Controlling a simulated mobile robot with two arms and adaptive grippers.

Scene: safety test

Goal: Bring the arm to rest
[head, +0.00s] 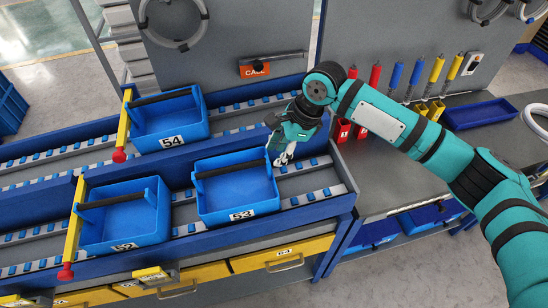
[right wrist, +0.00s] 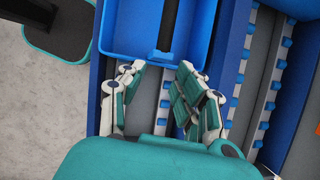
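My right arm comes in from the right in the head view. Its teal gripper (head: 284,157) is over the roller rack, at the right side of the blue bin marked 53 (head: 240,213). In the right wrist view the two fingers of this gripper (right wrist: 158,72) stand apart with nothing held between them. A blue bin (right wrist: 190,51) with a dark handle bar lies just beyond the fingertips; I cannot tell whether they touch it. My left arm and gripper are not in view.
Blue bins marked 54 (head: 172,134) and 52 (head: 112,243) also sit on the rack, by yellow bars with red ends. At right, a grey workbench (head: 383,180) holds a blue tray (head: 480,113) below hanging red, blue and yellow tools. Yellow drawers (head: 283,253) line the rack's front.

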